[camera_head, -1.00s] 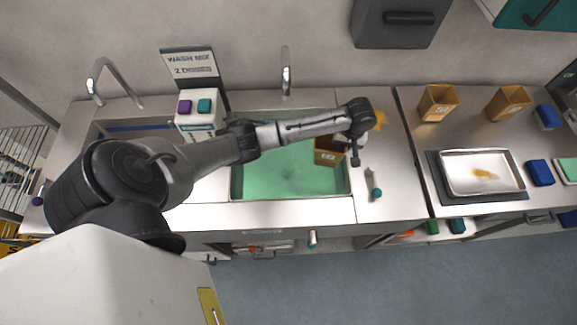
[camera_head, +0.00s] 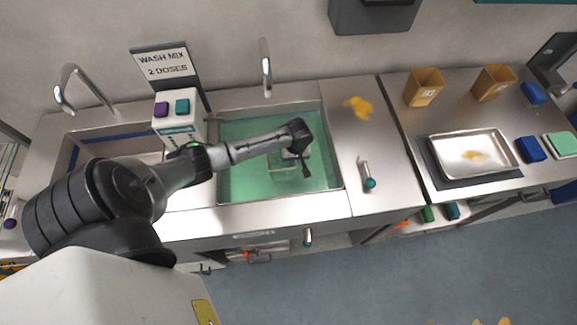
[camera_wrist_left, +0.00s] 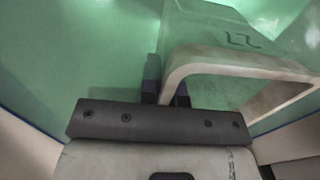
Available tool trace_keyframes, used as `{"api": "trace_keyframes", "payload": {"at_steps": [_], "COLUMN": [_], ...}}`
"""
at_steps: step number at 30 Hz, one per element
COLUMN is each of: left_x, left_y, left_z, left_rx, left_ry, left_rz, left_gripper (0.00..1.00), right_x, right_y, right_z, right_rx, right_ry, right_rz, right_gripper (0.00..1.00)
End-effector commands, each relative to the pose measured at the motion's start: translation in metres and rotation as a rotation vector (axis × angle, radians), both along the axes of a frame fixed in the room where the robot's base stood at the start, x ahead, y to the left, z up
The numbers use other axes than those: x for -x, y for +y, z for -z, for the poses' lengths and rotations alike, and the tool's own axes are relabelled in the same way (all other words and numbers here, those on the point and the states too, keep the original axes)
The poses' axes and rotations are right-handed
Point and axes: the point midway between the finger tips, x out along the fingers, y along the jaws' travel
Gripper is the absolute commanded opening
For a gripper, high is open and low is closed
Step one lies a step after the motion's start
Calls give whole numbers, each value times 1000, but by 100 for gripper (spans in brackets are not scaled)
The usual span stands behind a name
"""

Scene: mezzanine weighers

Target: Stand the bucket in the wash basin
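The wash basin (camera_head: 240,183) is sunk in the steel counter and holds green liquid. The bucket (camera_head: 283,162) is inside the basin, tinted green and seemingly in the liquid. In the left wrist view the bucket (camera_wrist_left: 225,40) is pale and angular, with a dark mark on its side. My left gripper (camera_head: 296,157) is over the basin at the bucket's edge. Whether the bucket's base touches the basin floor is hidden. My right gripper is not in view.
A tall faucet (camera_head: 265,68) stands behind the basin. A white dispenser (camera_head: 178,118) with purple and teal buttons stands to its left. Two tan bins (camera_head: 423,87) and a tray (camera_head: 473,154) stand farther right.

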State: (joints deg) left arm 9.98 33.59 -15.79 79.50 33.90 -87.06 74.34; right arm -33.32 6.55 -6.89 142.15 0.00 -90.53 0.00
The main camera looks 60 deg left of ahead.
Motion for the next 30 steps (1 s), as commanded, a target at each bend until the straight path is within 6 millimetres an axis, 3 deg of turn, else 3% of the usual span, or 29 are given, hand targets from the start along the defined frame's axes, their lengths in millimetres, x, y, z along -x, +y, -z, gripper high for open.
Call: {"api": "trace_keyframes", "payload": {"at_steps": [8, 18, 30], "left_x": [16, 17, 17], "left_y": [3, 3, 3], "left_z": [10, 47, 50], "left_rx": [-1, -1, -1], "left_ry": [-2, 0, -2], "left_rz": [0, 0, 1], "left_gripper": [0, 0, 0], "right_x": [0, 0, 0], "right_y": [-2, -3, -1], "right_z": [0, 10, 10], "right_rx": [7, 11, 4], "right_ry": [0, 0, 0], "right_rz": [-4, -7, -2], "right_gripper": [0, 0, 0]}}
